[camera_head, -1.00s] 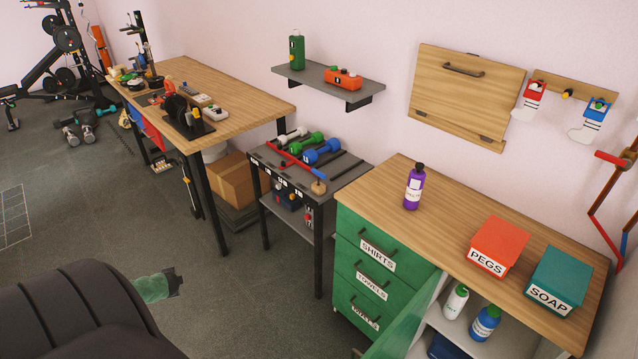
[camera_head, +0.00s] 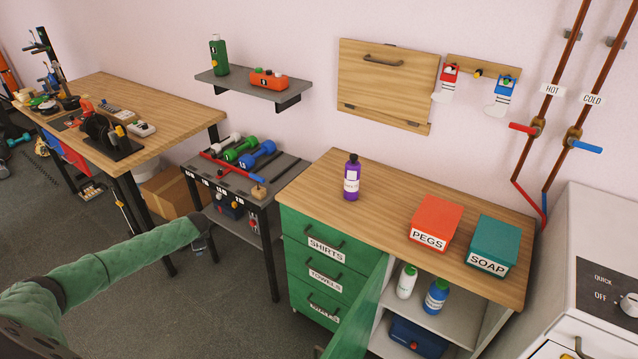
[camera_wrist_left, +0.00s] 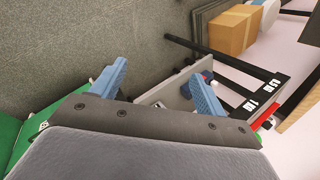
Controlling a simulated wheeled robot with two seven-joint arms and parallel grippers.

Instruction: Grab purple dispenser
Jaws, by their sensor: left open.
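The purple dispenser (camera_head: 352,178) is a small upright bottle with a black cap and a white label. It stands on the wooden top of the green cabinet (camera_head: 420,187), near its back left part. My left gripper (camera_head: 207,242) is at the end of the green-sleeved arm, left of the cabinet and lower than its top, well apart from the dispenser. In the left wrist view the two blue fingers (camera_wrist_left: 163,88) are spread with nothing between them. The dispenser does not show in the left wrist view. My right gripper is not in view.
An orange PEGS box (camera_head: 436,223) and a teal SOAP box (camera_head: 493,245) stand right of the dispenser. A green cabinet door (camera_head: 357,310) is open at the front. The dumbbell rack (camera_head: 270,205) stands beside the left gripper. The cabinet top around the dispenser is clear.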

